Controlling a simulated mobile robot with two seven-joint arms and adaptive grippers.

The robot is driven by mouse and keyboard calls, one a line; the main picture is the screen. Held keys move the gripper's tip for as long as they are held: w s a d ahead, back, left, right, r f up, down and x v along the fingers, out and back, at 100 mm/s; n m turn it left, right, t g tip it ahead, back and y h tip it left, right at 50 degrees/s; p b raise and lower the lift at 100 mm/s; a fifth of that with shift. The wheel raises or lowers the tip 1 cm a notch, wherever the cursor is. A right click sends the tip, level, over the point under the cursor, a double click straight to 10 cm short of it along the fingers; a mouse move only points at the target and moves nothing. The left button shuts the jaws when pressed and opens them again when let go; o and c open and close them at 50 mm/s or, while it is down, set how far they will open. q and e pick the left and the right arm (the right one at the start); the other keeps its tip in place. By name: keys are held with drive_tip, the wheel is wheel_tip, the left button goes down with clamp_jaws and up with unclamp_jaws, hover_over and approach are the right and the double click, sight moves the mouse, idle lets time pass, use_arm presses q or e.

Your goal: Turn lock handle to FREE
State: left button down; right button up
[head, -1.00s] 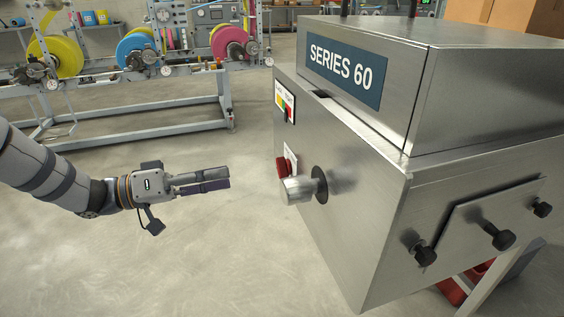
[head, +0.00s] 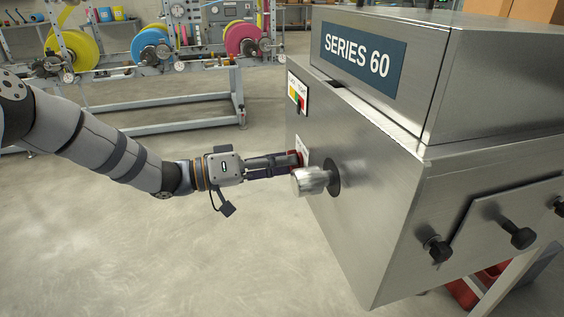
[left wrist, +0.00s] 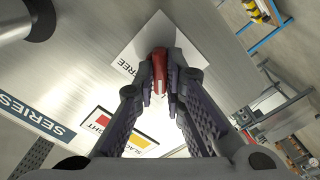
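The red lock handle (head: 298,157) sits on the side of the steel machine, beside a white label (head: 303,143). In the left wrist view the red handle (left wrist: 159,70) lies between my two fingertips, and FREE can be read on the label (left wrist: 190,50) to its left. My left gripper (head: 294,164) is at the handle, with one finger on either side of it. It also shows in the left wrist view (left wrist: 160,82). I cannot tell whether the fingers press on the handle. My right gripper is not in view.
A thick metal knob (head: 311,181) juts out close beside the handle. A red, yellow and green gauge plate (head: 297,93) is above it. The SERIES 60 machine (head: 400,170) fills the right. The floor (head: 150,260) is clear.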

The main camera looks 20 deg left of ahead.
use_arm(q)
drive_tip(key=shift+m, duration=0.3)
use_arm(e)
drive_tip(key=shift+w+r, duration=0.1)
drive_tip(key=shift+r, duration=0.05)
use_arm(q)
drive_tip(key=m+p, duration=0.5)
drive_tip(key=m, duration=1.2)
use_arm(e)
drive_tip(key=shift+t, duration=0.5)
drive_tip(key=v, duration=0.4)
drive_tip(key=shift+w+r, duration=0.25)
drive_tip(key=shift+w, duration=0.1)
use_arm(q)
drive_tip(key=shift+m, duration=0.3)
drive_tip(key=c, duration=1.7)
unclamp_jaws()
drive_tip(key=shift+o, duration=0.2)
drive_tip(key=v, duration=1.2)
